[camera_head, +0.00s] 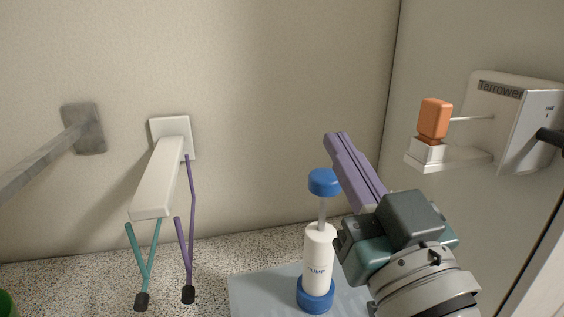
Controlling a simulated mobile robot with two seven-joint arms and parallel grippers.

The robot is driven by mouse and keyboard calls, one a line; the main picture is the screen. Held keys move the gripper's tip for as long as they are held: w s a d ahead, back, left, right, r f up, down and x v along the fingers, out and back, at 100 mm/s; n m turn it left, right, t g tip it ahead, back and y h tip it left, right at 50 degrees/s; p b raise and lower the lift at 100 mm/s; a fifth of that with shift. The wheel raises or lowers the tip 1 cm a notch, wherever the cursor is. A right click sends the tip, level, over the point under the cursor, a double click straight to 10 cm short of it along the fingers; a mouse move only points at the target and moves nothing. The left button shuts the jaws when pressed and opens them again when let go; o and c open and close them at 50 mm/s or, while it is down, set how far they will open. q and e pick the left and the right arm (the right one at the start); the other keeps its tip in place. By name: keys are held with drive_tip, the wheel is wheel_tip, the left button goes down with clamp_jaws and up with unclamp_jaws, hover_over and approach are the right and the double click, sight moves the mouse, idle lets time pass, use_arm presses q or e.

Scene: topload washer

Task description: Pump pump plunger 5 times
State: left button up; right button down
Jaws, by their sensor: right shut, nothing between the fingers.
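The pump (318,262) stands upright on a light blue-grey mat. My right gripper (334,138) comes in from the lower right. Its purple fingers are shut together and empty, pointing up and left. The fingertips are just above and beside the blue cap in the picture; I cannot tell whether they touch it. My left gripper is not in view.
The mat (256,291) lies on a speckled counter (215,262) against a beige wall. A white wall arm (160,180) with teal and purple prongs hangs at left, near a grey bar (84,128). An orange block (434,119) sits on a white wall unit (521,115) at right.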

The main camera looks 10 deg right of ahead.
drive_tip(key=f, duration=0.1)
drive_tip(key=w+f, duration=0.1)
drive_tip(key=f+b, duration=0.1)
drive_tip(key=shift+w+f, duration=0.2)
drive_tip(key=shift+w, duration=0.2)
wheel_tip(320, 180, down, 6)
drive_tip(key=b, duration=0.5)
drive_tip(key=shift+r, duration=0.1)
